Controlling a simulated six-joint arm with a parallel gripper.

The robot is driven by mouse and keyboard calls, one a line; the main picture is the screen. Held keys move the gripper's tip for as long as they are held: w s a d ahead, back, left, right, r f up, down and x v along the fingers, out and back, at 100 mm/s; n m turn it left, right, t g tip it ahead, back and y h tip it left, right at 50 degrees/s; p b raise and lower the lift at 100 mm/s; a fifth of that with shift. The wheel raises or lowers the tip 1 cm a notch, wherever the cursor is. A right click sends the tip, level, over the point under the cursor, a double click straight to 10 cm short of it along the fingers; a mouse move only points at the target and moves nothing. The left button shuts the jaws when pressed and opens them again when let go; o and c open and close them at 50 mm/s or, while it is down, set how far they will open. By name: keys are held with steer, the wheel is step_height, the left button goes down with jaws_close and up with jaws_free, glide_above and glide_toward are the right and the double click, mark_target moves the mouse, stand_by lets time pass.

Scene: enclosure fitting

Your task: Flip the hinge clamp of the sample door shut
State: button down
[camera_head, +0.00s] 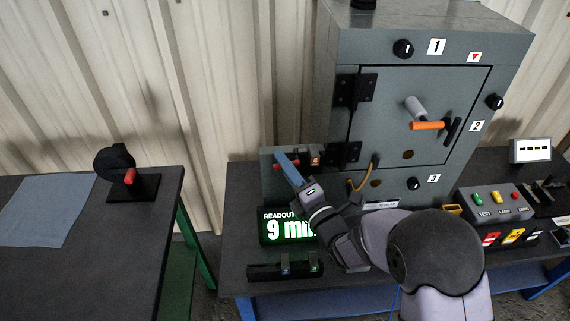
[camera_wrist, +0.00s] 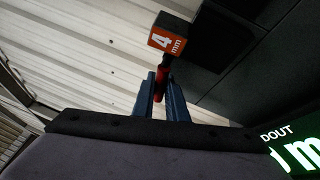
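The sample door appears to be the grey cabinet's front door (camera_head: 385,100), which sits flush in its frame with black hinges on its left. An orange bar (camera_head: 428,125) with a black part at its right end, perhaps the clamp, lies roughly level across the door's right side. My gripper (camera_head: 281,157) is left of the cabinet, away from that bar. In the wrist view, its blue fingers (camera_wrist: 162,92) are close together with a red handle (camera_wrist: 160,80) between them, apparently gripped. The handle meets a dark block with an orange "4 mm" label (camera_wrist: 168,43).
A green readout (camera_head: 285,228) showing 9 mm stands below my gripper, partly covered by my arm. A black rack (camera_head: 285,270) lies in front. A button box (camera_head: 494,203) is at the right. A separate table (camera_head: 90,265) at left holds a blue cloth (camera_head: 45,210).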

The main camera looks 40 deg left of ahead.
steer(key=shift+f+b, duration=0.1)
steer(key=shift+b, duration=0.4)
steer(key=shift+m+b, duration=0.7)
steer(key=shift+b, duration=0.45)
steer(key=shift+r+m+t+y+b, duration=0.4)
steer(key=shift+m+b, duration=0.2)
steer(key=shift+b, duration=0.15)
steer(key=c, duration=1.8)
jaws_free()
steer(key=shift+o, duration=0.2)
steer(key=b+v, duration=0.1)
steer(key=v, duration=0.6)
steer(key=shift+d, duration=0.15)
